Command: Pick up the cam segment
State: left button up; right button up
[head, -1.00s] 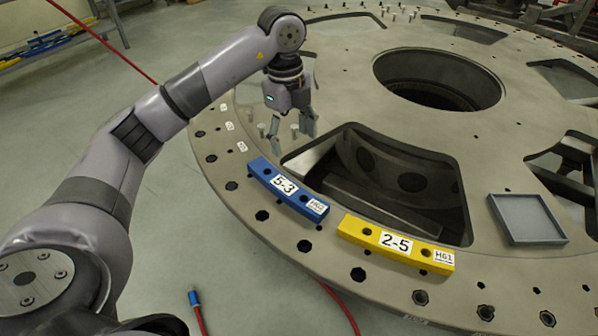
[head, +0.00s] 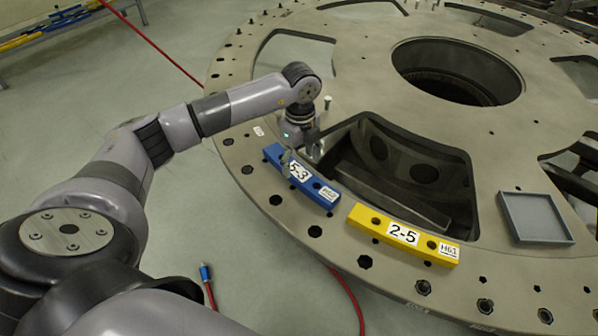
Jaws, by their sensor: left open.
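Two cam segments lie on the rim of the grey turret plate (head: 500,151). The blue cam segment (head: 316,187) carries the label 5-3. I cannot tell whether the fingers touch the segment. My right gripper is not in view.
A shallow grey tray (head: 506,222) sits on the plate at the right. A large opening in the plate lies behind the segments. A red hose (head: 350,295) and a blue-tipped hose (head: 205,272) lie on the floor in front.

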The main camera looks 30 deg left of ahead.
aim_at(300, 172)
pick_arm(q)
notch_tip(300, 172, down, 4)
jog(key=shift+s+r+p, duration=0.1)
jog(key=shift+r+p, duration=0.05)
jog(key=shift+p, duration=0.4)
jog(key=shift+f, duration=0.25)
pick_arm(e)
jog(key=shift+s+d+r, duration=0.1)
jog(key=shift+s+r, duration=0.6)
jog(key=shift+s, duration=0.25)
pick_arm(q)
jog(key=shift+c, duration=0.2)
jog(key=c, duration=1.5)
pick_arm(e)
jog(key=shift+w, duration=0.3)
